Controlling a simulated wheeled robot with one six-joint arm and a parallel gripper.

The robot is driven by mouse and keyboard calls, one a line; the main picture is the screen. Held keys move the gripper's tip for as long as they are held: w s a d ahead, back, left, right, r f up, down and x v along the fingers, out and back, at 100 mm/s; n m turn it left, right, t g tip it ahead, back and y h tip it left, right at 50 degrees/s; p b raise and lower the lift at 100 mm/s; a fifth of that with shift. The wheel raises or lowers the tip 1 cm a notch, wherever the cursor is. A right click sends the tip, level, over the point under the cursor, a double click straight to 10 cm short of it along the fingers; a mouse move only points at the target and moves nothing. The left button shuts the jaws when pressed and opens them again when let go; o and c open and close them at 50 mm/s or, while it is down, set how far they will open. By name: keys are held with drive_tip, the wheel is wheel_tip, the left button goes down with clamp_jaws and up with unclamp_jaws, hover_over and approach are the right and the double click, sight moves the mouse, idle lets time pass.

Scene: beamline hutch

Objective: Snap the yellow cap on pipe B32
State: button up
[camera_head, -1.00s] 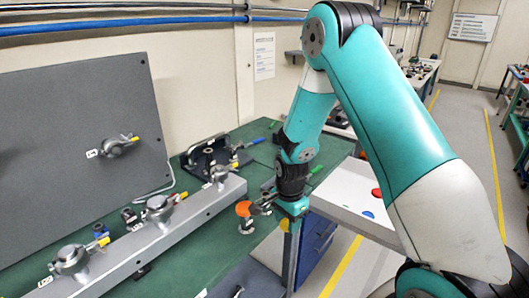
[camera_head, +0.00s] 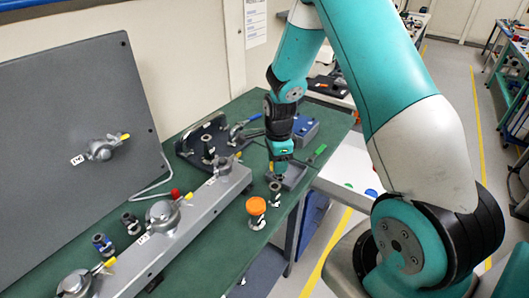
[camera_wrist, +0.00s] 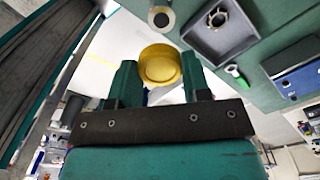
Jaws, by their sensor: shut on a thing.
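The yellow cap (camera_wrist: 160,65) is between the two fingers of my gripper (camera_wrist: 158,82) in the wrist view, and the gripper is shut on it. In the head view my gripper (camera_head: 277,172) points down over the green bench; the cap cannot be made out there. A short open grey pipe stub (camera_head: 275,190) stands just below the gripper. In the wrist view an open pipe end (camera_wrist: 161,18) shows beyond the cap, apart from it. I cannot read a B32 label on any pipe.
An orange-capped pipe (camera_head: 257,212) stands close to the left of the stub. A grey tray (camera_head: 296,178), a green-handled tool (camera_head: 317,153) and a blue box (camera_head: 303,130) lie behind and right. A grey beam with clamps (camera_head: 190,212) runs along the left.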

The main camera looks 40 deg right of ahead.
sight(275, 186)
drive_tip(key=shift+w+d+f, duration=0.1)
drive_tip(key=shift+w+f, duration=0.05)
drive_tip(key=shift+f, duration=0.05)
drive_tip(key=shift+a+f+b, duration=0.25)
drive_tip(key=shift+f+b, duration=0.65)
drive_tip(key=shift+f, duration=0.1)
drive_tip(key=shift+f+b, duration=1.65)
drive_tip(key=shift+f, duration=0.55)
drive_tip(key=shift+f+b, duration=0.45)
drive_tip(key=shift+f, duration=0.15)
drive_tip(key=o, duration=1)
drive_tip(key=shift+c, duration=0.2)
drive_tip(key=shift+r, duration=0.1)
